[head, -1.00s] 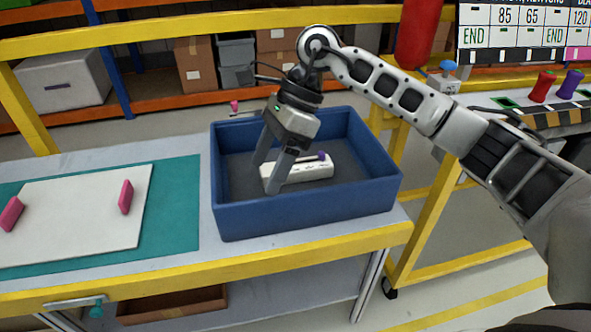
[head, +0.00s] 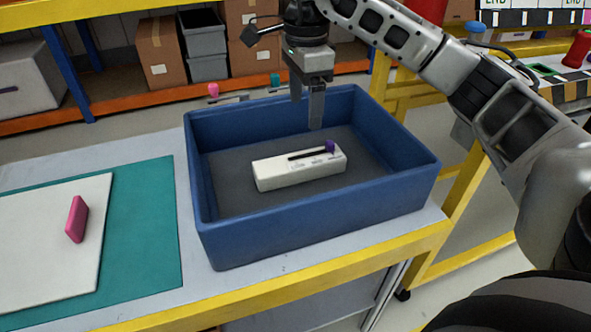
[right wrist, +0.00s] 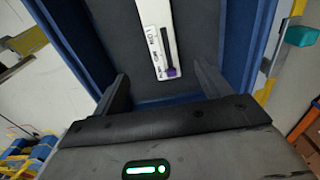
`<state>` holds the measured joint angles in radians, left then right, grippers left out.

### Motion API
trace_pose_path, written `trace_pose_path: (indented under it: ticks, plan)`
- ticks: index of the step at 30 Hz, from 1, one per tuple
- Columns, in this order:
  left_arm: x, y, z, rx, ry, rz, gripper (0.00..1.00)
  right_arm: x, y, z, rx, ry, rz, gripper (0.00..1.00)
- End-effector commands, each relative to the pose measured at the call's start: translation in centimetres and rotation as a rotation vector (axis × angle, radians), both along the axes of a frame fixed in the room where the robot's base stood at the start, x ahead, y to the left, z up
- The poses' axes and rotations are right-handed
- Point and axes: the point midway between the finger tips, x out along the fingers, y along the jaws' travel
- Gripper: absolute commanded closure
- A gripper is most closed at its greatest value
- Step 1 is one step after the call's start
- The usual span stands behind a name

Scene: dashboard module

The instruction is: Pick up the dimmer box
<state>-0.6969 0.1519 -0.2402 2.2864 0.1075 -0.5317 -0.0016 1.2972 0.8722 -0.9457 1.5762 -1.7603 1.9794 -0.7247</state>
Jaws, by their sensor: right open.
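The dimmer box (head: 299,169) is a long white block with a dark slot and a purple slider knob (head: 330,146) at its right end. It lies on the dark floor of the blue bin (head: 330,217). My right gripper (head: 307,110) is open and empty above the back part of the bin, behind and above the dimmer box, apart from it. In the right wrist view the dimmer box (right wrist: 158,38) shows ahead between the two spread fingers (right wrist: 163,88), its purple knob end nearest. My left gripper is not in view.
Left of the bin, a teal mat (head: 148,240) holds a white board (head: 35,275) with a pink handle (head: 77,219). The bin's walls surround the dimmer box. Pink and teal pieces (head: 213,90) show behind the bin. Cardboard boxes (head: 160,48) stand on the rear shelf.

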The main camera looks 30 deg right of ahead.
Motion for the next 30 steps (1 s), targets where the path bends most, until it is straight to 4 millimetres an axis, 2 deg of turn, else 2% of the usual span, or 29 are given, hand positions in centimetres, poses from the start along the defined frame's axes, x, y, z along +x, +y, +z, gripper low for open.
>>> trace_pose_path:
  ticks: [3,9,13,20,30]
  plan:
    - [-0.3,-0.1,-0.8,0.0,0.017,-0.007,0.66,-0.1,0.0,-2.8,0.0,0.005,0.001,0.24]
    - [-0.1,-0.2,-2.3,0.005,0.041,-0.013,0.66,-0.1,0.0,-6.9,0.0,0.005,0.002,0.24]
    - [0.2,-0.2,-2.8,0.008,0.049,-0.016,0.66,0.0,0.1,-8.5,0.001,0.003,0.001,0.24]
    - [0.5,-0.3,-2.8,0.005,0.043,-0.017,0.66,0.1,0.2,-9.6,0.001,0.002,0.001,0.24]
    - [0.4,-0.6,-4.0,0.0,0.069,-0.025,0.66,0.6,0.6,-14.1,0.002,0.003,0.002,0.24]
